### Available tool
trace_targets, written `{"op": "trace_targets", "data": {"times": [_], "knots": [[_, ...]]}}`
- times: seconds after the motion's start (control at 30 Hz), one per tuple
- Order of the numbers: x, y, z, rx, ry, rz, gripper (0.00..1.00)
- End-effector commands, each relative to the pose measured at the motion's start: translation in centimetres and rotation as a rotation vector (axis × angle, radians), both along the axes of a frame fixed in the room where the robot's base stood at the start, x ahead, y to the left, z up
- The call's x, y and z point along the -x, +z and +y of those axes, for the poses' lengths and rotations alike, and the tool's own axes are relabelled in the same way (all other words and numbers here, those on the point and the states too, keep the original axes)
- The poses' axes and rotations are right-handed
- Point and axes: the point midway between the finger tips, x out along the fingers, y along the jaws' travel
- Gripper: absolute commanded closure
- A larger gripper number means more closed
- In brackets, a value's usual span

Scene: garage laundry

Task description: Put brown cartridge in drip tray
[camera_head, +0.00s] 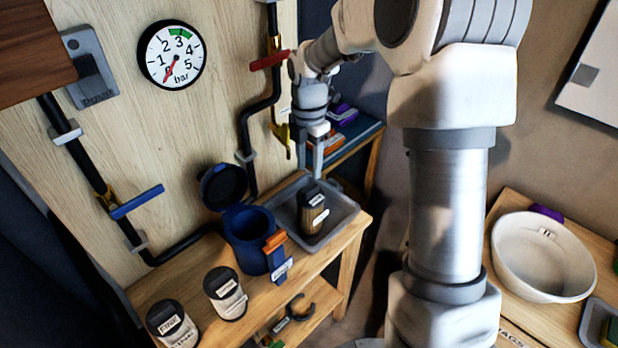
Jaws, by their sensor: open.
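The brown cartridge (310,222), with a dark top and white labels, stands upright inside the grey drip tray (345,212) on the wooden bench. My gripper (317,170) points down just above and behind the cartridge. Its fingers are open, and I see nothing held between them. From this view I cannot tell the exact gap between the fingertips and the cartridge top.
A blue housing (250,235) with an open lid and orange latch stands left of the tray. Two pale dark-capped cartridges (225,293) (172,322) stand at the front left. Black pipes with a red lever (270,60) and blue lever (137,202) run along the panel.

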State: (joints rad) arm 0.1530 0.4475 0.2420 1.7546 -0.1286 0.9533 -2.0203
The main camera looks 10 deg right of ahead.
Motion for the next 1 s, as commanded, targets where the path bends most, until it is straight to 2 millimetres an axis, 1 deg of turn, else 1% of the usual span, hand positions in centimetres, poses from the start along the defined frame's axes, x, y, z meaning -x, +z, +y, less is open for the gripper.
{"op": "trace_targets", "data": {"times": [0.03, 0.13, 0.33, 0.47, 0.57, 0.7, 0.8, 1.0], "knots": [[-0.1, 1.2, 0.0, 0.0, -0.001, -0.004, 0.53], [-0.1, 2.9, 0.0, 0.0, -0.002, -0.002, 0.53], [0.1, 4.8, 0.0, 0.0, -0.006, -0.001, 0.53], [0.9, 6.1, 0.0, 0.008, -0.077, -0.02, 0.53], [2.4, 7.8, -0.1, 0.016, -0.205, -0.052, 0.53], [5.2, 10.4, -0.4, 0.016, -0.452, -0.116, 0.53], [7.4, 12.0, -0.6, 0.001, -0.632, -0.159, 0.53], [12.0, 14.4, -1.0, -0.061, -0.996, -0.242, 0.53]]}}
